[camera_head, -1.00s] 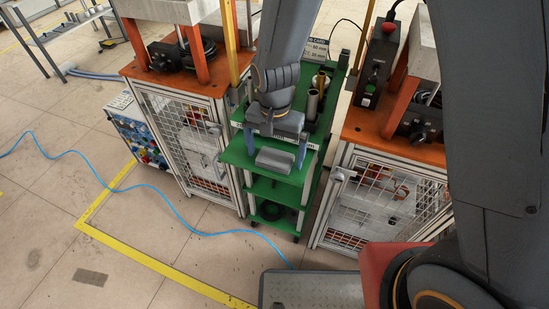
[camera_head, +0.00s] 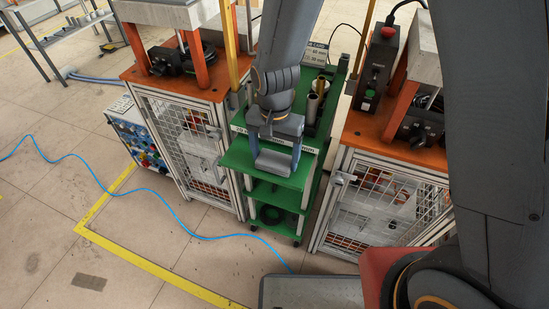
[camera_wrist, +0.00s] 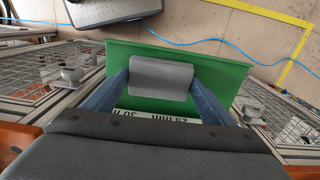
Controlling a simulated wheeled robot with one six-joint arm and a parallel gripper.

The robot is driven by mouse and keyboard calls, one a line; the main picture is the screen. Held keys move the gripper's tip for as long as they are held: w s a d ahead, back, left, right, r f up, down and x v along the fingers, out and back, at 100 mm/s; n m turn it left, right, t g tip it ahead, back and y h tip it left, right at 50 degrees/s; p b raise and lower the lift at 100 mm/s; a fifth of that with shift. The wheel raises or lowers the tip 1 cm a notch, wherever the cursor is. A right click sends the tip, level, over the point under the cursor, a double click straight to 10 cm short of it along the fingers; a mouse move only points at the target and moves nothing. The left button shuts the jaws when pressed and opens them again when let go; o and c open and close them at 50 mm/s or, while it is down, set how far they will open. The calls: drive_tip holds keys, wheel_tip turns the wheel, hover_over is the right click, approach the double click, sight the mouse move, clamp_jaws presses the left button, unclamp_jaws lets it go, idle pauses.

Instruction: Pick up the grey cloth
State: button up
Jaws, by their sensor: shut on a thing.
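The grey cloth (camera_head: 274,164) is a flat folded rectangle over the front part of the green cart's top shelf (camera_head: 236,160). It also shows in the wrist view (camera_wrist: 161,78), over the green surface. My gripper (camera_head: 274,155) points down over the cart, its blue-grey fingers at the cloth's left and right edges. In the wrist view my gripper (camera_wrist: 162,82) is shut on the cloth from both sides. I cannot tell whether the cloth still touches the shelf.
Metal-caged machine stands with orange tops (camera_head: 172,85) (camera_head: 372,128) flank the cart closely. Metal cylinders (camera_head: 312,108) stand on the cart behind my gripper. A blue hose (camera_head: 185,229) and yellow floor line (camera_head: 150,262) cross the open floor at front left.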

sight(274, 160)
wheel_tip(274, 160, up, 9)
drive_tip(key=shift+r+b, duration=0.15)
drive_tip(key=shift+b, duration=0.2)
drive_tip(key=o, duration=0.5)
drive_tip(key=shift+c, duration=0.2)
drive_tip(key=c, duration=0.4)
drive_tip(key=shift+o, duration=0.2)
drive_tip(key=shift+s+a, duration=0.1)
